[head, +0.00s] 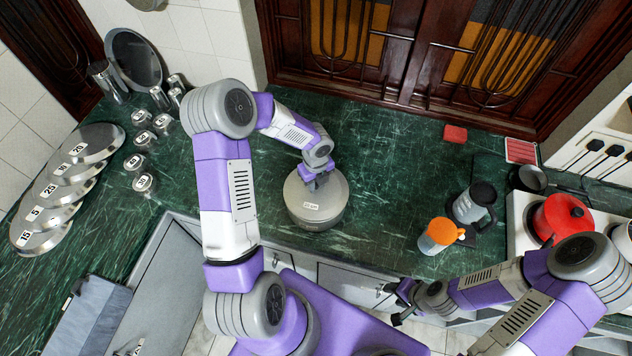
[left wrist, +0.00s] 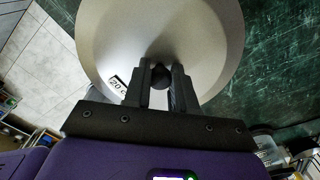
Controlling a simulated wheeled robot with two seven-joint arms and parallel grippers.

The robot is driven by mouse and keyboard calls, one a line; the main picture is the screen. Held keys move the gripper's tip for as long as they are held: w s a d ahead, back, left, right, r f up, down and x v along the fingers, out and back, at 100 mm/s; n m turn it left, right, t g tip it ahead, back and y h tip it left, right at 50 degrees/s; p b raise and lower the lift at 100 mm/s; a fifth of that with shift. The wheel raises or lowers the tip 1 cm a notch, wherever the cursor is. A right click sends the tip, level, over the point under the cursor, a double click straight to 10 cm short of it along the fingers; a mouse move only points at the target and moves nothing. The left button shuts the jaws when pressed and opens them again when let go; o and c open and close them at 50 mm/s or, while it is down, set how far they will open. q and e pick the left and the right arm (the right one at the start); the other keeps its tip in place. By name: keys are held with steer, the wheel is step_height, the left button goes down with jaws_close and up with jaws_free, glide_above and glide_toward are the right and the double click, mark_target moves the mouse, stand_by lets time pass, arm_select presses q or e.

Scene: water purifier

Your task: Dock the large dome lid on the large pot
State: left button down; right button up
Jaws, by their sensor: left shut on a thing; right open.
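The large dome lid (head: 303,190) is grey, round and metallic, with a small white label that seems to read 20 cm. It also shows in the left wrist view (left wrist: 207,35), nearly filling the upper middle. My left gripper (head: 317,182) comes down on it from above and is shut on its dark knob, seen between the fingers (left wrist: 160,78). The large pot (head: 318,224) shows as a grey side wall directly under the lid near the counter's front edge; most of it is hidden. I cannot tell whether the lid is fully seated. My right gripper (head: 399,302) is open and empty, low at the right.
Flat round metal lids (head: 42,218) with number labels and several small labelled jars (head: 143,183) stand at the left. An orange-topped jug (head: 440,236), a grey pitcher (head: 474,205) and a red pot (head: 562,218) stand at the right. The green counter (head: 385,165) behind the pot is clear.

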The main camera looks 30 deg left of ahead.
arm_select(q)
steer(key=shift+f, duration=0.1)
steer(key=shift+f+b, duration=0.5)
steer(key=c, duration=0.9)
jaws_free()
steer(key=shift+r, duration=0.15)
